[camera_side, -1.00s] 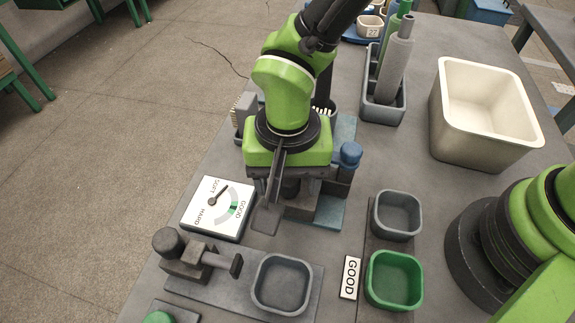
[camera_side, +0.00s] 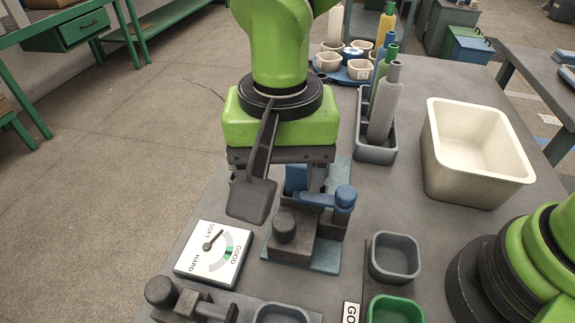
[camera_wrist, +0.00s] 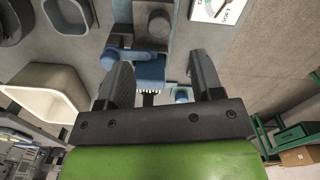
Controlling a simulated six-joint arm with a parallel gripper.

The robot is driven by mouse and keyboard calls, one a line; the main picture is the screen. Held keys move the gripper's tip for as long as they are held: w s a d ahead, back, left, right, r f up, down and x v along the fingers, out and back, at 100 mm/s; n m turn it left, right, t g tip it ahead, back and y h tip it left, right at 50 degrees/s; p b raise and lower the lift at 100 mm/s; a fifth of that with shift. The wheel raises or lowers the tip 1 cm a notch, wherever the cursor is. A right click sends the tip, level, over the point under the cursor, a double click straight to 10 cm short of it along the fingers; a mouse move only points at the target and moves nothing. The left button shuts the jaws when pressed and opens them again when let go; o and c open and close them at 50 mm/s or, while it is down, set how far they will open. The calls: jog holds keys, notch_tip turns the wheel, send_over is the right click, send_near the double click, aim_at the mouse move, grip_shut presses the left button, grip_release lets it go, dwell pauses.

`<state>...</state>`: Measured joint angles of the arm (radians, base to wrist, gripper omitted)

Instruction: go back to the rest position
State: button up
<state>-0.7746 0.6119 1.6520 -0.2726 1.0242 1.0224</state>
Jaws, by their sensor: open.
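My gripper (camera_side: 275,185) hangs over a fixture block (camera_side: 300,245) with a dark knob and a blue clamp (camera_side: 343,198). In the wrist view, my gripper's two dark fingers (camera_wrist: 160,60) stand wide apart, with nothing held between them. The fixture, with blue parts and a pale bristled strip (camera_wrist: 150,92), shows below and between the fingers. I cannot tell the exact gap between the fingertips and the fixture.
A dial gauge (camera_side: 232,268) lies left of the fixture, its needle toward SOFT. A grey tray (camera_side: 394,260) and a green tray (camera_side: 395,312) stand to the right. A cream bin (camera_side: 480,178) and a rack (camera_side: 375,153) with upright bottle-like cones stand behind.

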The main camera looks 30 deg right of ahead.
jog(key=s+d+r+n+t+y, duration=0.1)
jog(key=s+d+r+t, duration=0.1)
jog(key=d+r, duration=0.55)
jog(key=s+d+r+t+y, duration=0.1)
jog(key=s+d+r+t, duration=0.1)
jog(key=d+r, duration=0.55)
jog(key=s+d+n+t, duration=0.1)
jog(key=s+d+t, duration=0.2)
jog(key=s+d, duration=0.3)
jog(key=shift+f, duration=0.45)
jog(key=shift+c, duration=0.6)
